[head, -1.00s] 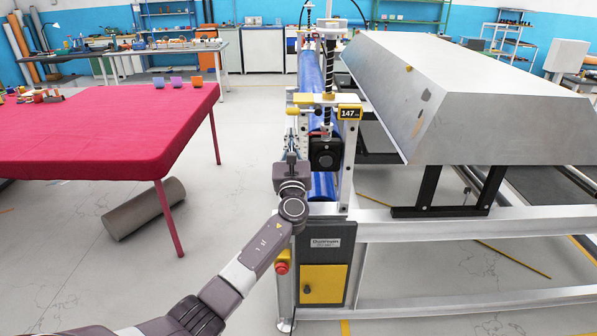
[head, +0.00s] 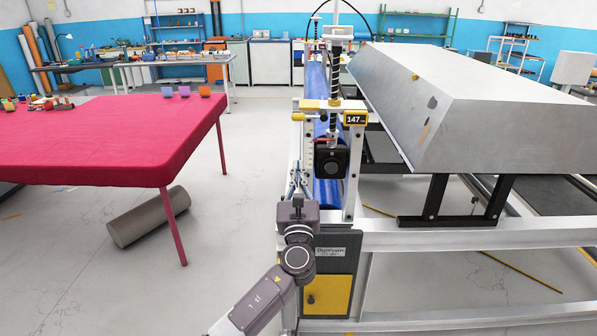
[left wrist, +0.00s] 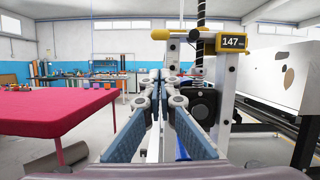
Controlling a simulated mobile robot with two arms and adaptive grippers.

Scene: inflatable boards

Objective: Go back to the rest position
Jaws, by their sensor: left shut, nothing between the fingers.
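My left gripper (head: 297,186) is in front of the near end of the machine with the blue roller (head: 327,190), beside its upright post. It is shut with nothing between the fingers. In the left wrist view its two blue-padded fingers (left wrist: 165,78) come together at the tips, pointing forward, left of the black motor block (left wrist: 203,107). I cannot tell from the pictures whether the gripper touches the machine. My right gripper is in neither view.
A red-covered table (head: 95,140) stands at the left with small coloured blocks on it. A grey cylinder (head: 148,217) lies under its edge. A large grey slab-like body (head: 490,125) on a metal frame fills the right. Open floor lies between table and machine.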

